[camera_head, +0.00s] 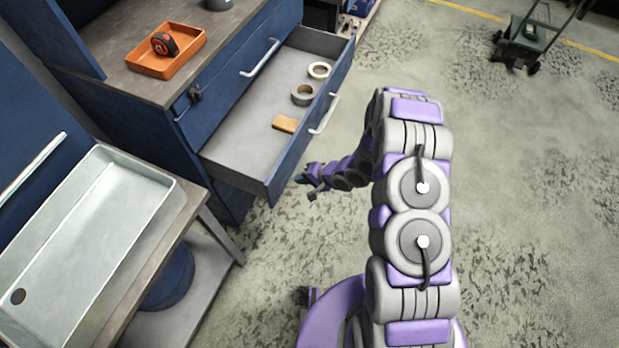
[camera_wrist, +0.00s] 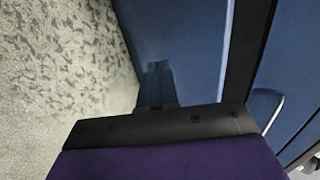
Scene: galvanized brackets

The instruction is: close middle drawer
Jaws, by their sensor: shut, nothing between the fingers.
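The middle drawer (camera_head: 240,140) is blue with a grey inside and stands pulled out of the blue cabinet, below a shut top drawer (camera_head: 215,80). Its pale bar handle (camera_head: 325,115) is on its outer front. My gripper (camera_head: 301,180) is shut and empty, low beside the drawer's outer front, nearer the front's lower end than the handle. I cannot tell whether it touches. In the wrist view, my gripper's fingers (camera_wrist: 157,85) are together against a blue panel (camera_wrist: 185,35); a dark bar hides part of the view.
The drawer holds two tape rolls (camera_head: 302,95) (camera_head: 318,70) and a tan block (camera_head: 285,124). An orange tray (camera_head: 166,62) with a tape measure (camera_head: 164,43) sits on the cabinet top. A sink bench (camera_head: 190,200) stands at left. The floor at right is open, with a cart (camera_head: 525,40) far off.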

